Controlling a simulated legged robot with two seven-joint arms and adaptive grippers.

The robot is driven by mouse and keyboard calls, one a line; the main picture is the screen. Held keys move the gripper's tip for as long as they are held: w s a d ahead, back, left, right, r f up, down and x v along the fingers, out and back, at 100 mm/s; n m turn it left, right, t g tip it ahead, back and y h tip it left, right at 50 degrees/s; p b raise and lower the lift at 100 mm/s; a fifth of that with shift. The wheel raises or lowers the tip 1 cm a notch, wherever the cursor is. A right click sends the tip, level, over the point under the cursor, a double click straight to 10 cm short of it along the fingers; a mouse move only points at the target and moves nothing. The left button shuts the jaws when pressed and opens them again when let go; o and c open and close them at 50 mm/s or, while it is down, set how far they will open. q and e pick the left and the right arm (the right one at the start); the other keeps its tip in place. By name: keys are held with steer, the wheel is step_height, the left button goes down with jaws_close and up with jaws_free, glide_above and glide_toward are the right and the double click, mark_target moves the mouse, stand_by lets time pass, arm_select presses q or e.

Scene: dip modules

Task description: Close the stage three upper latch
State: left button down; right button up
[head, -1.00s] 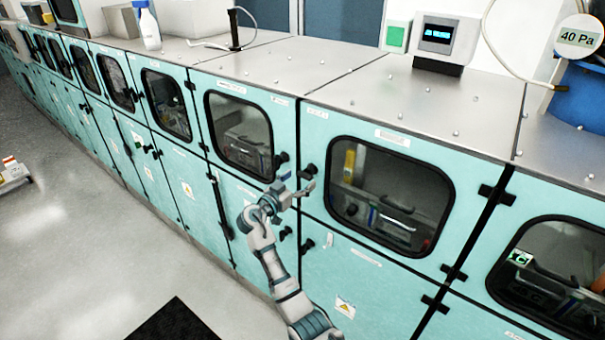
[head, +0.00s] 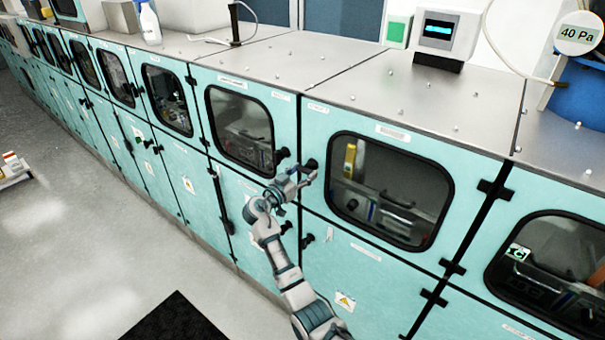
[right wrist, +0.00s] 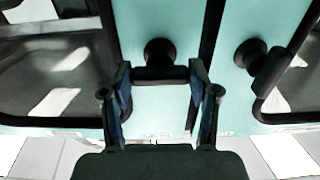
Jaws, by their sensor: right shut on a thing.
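My right gripper (head: 303,177) is at the black upper latch (head: 312,164) on the left edge of a teal door with a large dark window (head: 390,190). In the right wrist view my right gripper (right wrist: 160,85) has its fingers on both sides of this latch's black bar (right wrist: 160,73), shut on it. The bar lies level in that view, below its round knob. A second black latch (right wrist: 257,58) on the neighbouring door sits to the right there, its bar slanted; it also shows in the head view (head: 283,154). The door labels are too small to read. My left gripper is out of view.
Lower latches (head: 307,241) sit below on the lower doors. The steel top (head: 400,95) carries a small display box (head: 447,35) and a white bottle (head: 150,24). Floor (head: 90,240) in front of the cabinets is open, with a black mat (head: 177,330).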

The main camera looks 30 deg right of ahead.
steer(key=shift+n, duration=0.4)
steer(key=shift+n+b, duration=0.4)
steer(key=shift+n, duration=0.6)
steer(key=n, duration=0.3)
steer(key=shift+r+n, duration=0.1)
steer(key=shift+n, duration=0.3)
steer(key=n+p, duration=0.1)
steer(key=n, duration=0.1)
steer(key=shift+n, duration=0.3)
steer(key=n+p, duration=0.2)
steer(key=n, duration=0.6)
steer(key=shift+n+p, duration=0.3)
